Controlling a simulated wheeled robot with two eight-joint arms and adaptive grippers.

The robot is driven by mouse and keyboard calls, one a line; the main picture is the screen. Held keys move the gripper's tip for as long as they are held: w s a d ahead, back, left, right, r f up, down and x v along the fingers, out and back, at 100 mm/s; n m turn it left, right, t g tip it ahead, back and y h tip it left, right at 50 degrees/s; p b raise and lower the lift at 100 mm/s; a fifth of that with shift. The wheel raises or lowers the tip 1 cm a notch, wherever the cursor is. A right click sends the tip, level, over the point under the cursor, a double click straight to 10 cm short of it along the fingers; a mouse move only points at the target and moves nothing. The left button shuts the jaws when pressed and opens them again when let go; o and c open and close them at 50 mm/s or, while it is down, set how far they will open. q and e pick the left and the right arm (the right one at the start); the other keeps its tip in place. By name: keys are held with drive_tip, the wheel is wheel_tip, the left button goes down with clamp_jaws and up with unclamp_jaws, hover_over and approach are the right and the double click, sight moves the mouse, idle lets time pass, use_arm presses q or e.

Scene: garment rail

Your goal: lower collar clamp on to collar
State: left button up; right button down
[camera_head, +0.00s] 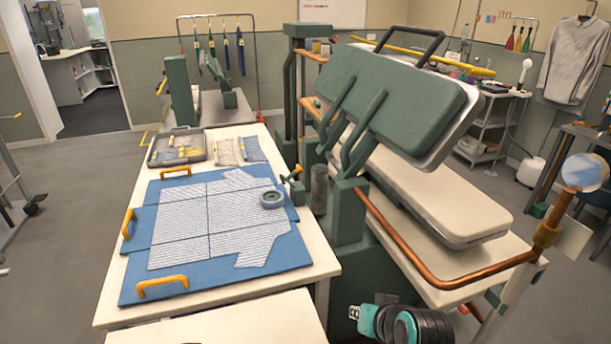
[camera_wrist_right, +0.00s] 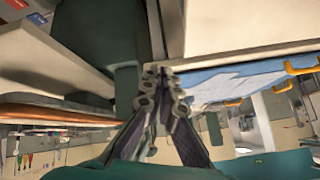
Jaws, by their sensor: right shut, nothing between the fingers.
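A pale striped garment (camera_head: 215,220) lies flat on a blue board (camera_head: 290,250) with yellow handles. A round grey ring-like piece (camera_head: 271,199) rests on the garment's right part. I cannot single out the collar. My right gripper (camera_wrist_right: 160,85) is shut and empty, its fingertips together below the table-top level in the right wrist view. My teal and black right arm shows at the bottom of the head view, apart from the garment. My left gripper is not in view.
A green press with a raised padded head (camera_head: 405,100) and a cream lower pad (camera_head: 435,195) stands right of the white table (camera_head: 320,268). A copper rail (camera_head: 430,265) runs along its front. A grey tray (camera_head: 178,158) sits at the table's back. Open floor lies left.

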drive_tip(key=w+a+r+m+t+y+p, duration=0.1)
drive_tip(key=w+a+r+m+y, duration=0.15)
drive_tip(key=w, duration=0.65)
drive_tip(key=w+a+r+m+t+y+p, duration=0.1)
drive_tip(key=w+a+r+m+t, duration=0.2)
drive_tip(key=w, duration=0.7)
drive_tip(key=w+a+r+m+y+p, duration=0.1)
drive_tip(key=w+a+r+m+y, duration=0.15)
drive_tip(key=w+r, duration=0.45)
drive_tip(key=w+d+f+m+t, duration=0.1)
drive_tip(key=w+f+m, duration=0.3)
drive_tip(key=w, duration=0.2)
drive_tip(key=w+d+f+m+t+h+p, duration=0.1)
drive_tip(key=w+f+m+t, duration=0.1)
drive_tip(key=w+f+m, duration=0.2)
drive_tip(key=w+d+f+m+t+h, duration=0.1)
drive_tip(key=w+f+m+t, duration=0.1)
drive_tip(key=w, duration=0.8)
drive_tip(key=f+m, duration=0.1)
drive_tip(key=m, duration=0.1)
drive_tip(key=shift+w+d+f+m+p, duration=0.2)
drive_tip(key=shift+d+f+m+p, duration=0.1)
drive_tip(key=shift+f, duration=0.1)
drive_tip(key=shift+a, duration=0.1)
drive_tip(key=b+x, duration=0.2)
drive_tip(key=x, duration=0.8)
drive_tip(key=shift+r+b, duration=0.2)
drive_tip(key=shift+b, duration=0.15)
